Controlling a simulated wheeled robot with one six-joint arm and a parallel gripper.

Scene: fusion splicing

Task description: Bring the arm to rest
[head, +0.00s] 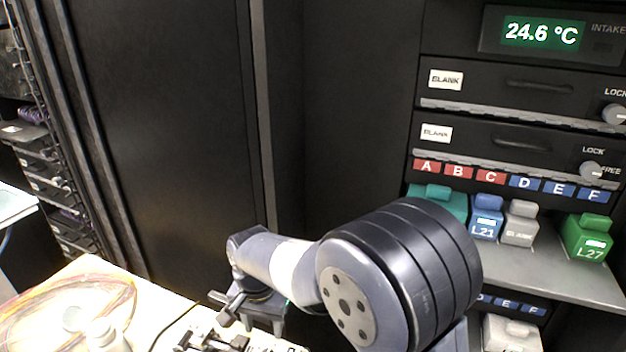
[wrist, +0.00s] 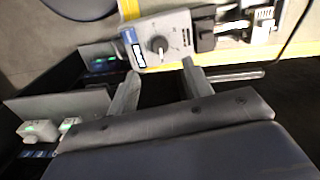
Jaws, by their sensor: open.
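My arm reaches across the lower middle of the head view, its large dark joint in front of the rack. My gripper (head: 228,308) is at the arm's far end, over the bench at the lower left, partly hidden by my arm. In the wrist view the two fingers of my gripper (wrist: 160,82) stand apart with nothing between them. Beyond the fingertips is a grey device (wrist: 160,42) with a round knob and a small blue-lit display. I cannot tell from these views how far the fingertips are from it.
A rack at the right holds a shelf (head: 545,268) with a blue L21 module (head: 486,222), a grey blank module (head: 520,228) and a green L27 module (head: 587,240). A coil of orange fibre (head: 120,290) and a white bottle (head: 106,338) are on the bench at left. Dark cabinet doors (head: 160,130) stand behind.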

